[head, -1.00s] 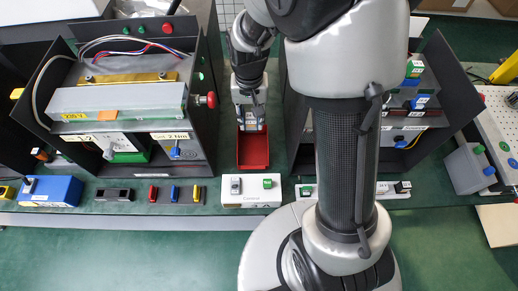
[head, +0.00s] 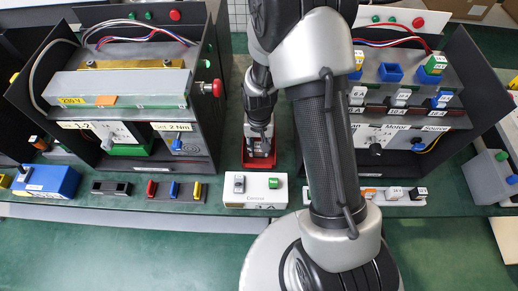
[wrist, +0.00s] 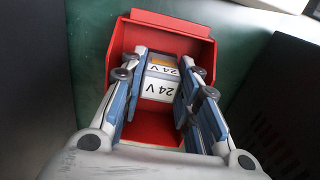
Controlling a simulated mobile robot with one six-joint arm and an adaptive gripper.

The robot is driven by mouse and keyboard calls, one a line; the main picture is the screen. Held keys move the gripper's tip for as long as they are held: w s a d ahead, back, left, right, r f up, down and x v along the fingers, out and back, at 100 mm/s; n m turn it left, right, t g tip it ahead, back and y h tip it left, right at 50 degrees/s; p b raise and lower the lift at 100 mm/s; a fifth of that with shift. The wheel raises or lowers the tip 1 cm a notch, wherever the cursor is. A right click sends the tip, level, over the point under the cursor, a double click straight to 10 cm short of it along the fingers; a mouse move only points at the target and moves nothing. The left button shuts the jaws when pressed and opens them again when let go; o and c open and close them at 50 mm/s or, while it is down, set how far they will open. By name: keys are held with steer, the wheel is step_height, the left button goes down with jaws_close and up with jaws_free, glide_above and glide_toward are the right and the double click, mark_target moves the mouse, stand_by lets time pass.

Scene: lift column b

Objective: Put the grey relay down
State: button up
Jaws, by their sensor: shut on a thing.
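The grey relay (wrist: 160,87) is between my gripper's fingers in the wrist view, with white "24 V" labels and an orange strip facing the camera. My gripper (wrist: 163,75) is shut on it. Both are over or within the red bin (wrist: 165,20), whose walls surround the fingertips. In the head view my gripper (head: 258,143) reaches down into the red bin (head: 258,166), and the relay is mostly hidden there. I cannot tell whether the relay touches the bin floor.
A white control box (head: 256,200) with a grey part and a green button stands in front of the bin. Dark-walled equipment housings stand left (head: 190,145) and right (head: 440,130) of it. The bench in front has a row of small blocks (head: 175,192).

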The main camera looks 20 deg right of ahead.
steer(key=shift+f, duration=0.75)
steer(key=shift+f, duration=0.1)
steer(key=o, duration=1)
steer(key=shift+o, duration=0.2)
step_height(320, 180, up, 22)
steer(key=s+f+t+p, duration=0.1)
steer(key=s+p, duration=0.1)
steer(key=p, duration=0.2)
steer(key=s+r+n+t, duration=0.3)
steer(key=s+r, duration=1.3)
steer(key=s, duration=0.1)
steer(key=shift+d+n+t, duration=0.3)
steer(key=shift+d, duration=0.1)
steer(key=shift+r, duration=0.15)
